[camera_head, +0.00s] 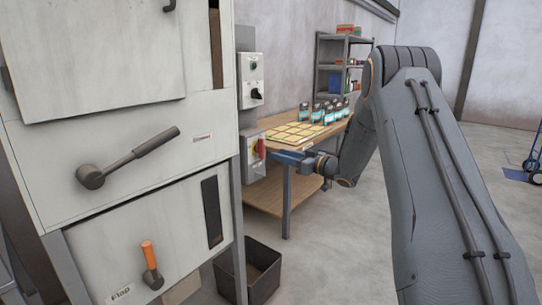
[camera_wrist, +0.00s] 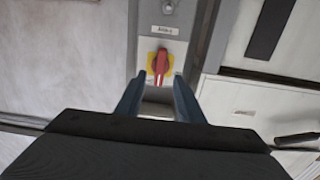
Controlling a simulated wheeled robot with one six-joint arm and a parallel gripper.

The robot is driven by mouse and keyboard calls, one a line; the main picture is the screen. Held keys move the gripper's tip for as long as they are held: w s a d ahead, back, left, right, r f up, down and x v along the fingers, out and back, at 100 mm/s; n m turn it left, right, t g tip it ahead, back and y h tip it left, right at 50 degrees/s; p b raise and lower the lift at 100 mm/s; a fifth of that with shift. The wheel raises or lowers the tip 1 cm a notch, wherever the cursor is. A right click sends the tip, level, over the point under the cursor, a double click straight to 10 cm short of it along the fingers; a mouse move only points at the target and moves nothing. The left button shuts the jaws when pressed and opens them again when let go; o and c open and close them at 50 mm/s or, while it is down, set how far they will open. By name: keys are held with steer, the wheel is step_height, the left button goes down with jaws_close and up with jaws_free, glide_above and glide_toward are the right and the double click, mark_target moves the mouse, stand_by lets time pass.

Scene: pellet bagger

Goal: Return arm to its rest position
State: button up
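My arm (camera_head: 415,140) reaches from the lower right of the head view toward the machine, bent at its elbow. My gripper (camera_head: 272,156) is at the grey control box on the machine's side post. In the wrist view my gripper (camera_wrist: 158,84) has its two blue fingers apart, with nothing between them at the tips. A red rotary switch handle on a yellow plate (camera_wrist: 152,63) lies just ahead of the fingertips; the handle points up and down. In the head view the red handle (camera_head: 261,149) is close to the fingers; whether they touch cannot be told.
The bagger machine (camera_head: 110,150) with a long lever (camera_head: 145,153) and an orange-handled flap lever (camera_head: 150,262) fills the left. A dark bin (camera_head: 262,265) is on the floor. Floor is clear centre right.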

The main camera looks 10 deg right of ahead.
steer(key=s+a+f+m+g+h, duration=0.2)
steer(key=s+f+g+h, duration=0.1)
steer(key=s, duration=1.3)
steer(key=s+a+f+m+g+h, duration=0.2)
steer(key=s+g, duration=0.4)
steer(key=s, duration=1)
steer(key=s+a+f+m+g+h, duration=0.2)
steer(key=s+f+m+g+h, duration=0.1)
steer(key=s, duration=1.3)
steer(key=f+g+h, duration=0.1)
steer(key=f+h, duration=0.1)
steer(key=h, duration=0.1)
steer(key=shift+s+m+g, duration=0.3)
steer(key=shift+s, duration=0.05)
